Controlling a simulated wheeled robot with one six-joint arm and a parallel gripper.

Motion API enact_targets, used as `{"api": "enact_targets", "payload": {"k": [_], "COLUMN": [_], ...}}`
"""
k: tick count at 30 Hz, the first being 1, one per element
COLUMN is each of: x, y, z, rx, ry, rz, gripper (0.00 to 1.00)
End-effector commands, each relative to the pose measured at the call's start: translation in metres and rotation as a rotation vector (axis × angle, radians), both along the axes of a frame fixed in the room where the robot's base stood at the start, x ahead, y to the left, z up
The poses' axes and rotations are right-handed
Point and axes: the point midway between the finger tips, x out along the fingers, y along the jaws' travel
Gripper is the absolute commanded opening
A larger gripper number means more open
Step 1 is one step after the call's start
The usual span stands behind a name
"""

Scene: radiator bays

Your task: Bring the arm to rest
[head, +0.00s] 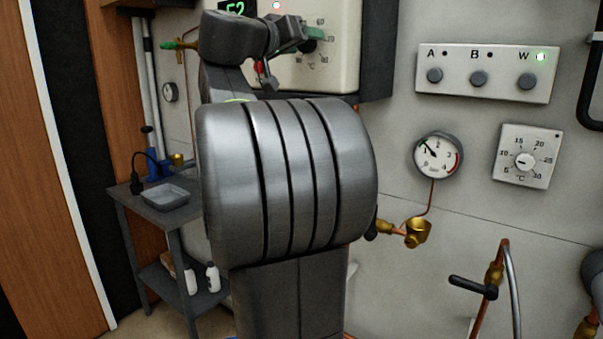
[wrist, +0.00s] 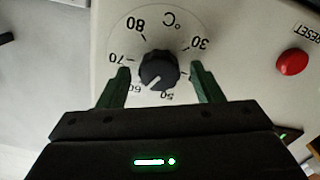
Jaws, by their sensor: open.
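My gripper (wrist: 160,68) is open in the wrist view. Its two green fingers stand apart, one on each side of a dark round knob (wrist: 158,72), with a gap visible on both sides. The knob sits on a white dial marked in °C, and its pointer is near 60. In the head view my arm reaches up to the white boiler front (head: 338,62), and the gripper (head: 313,38) is small and partly hidden there. My arm's large grey links fill the middle of that view.
A red reset button (wrist: 292,62) is beside the dial. On the wall are a switch panel (head: 486,72) with a green light at W, a pressure gauge (head: 438,157) and a thermostat (head: 525,156). Copper pipes with valves stand lower right. A grey trolley (head: 130,203) is at left.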

Motion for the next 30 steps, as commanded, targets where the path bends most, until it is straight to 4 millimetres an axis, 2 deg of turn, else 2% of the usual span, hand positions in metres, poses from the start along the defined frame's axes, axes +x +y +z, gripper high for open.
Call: {"api": "enact_targets", "payload": {"k": [21, 30], "x": [-0.0011, -0.0015], "y": [-0.0015, -0.0019], "z": [0.0015, 0.0011], "rx": [0.453, 0.586], "ry": [-0.329, -0.426], "rz": [0.000, 0.000], "gripper": [0.60, 0.60]}}
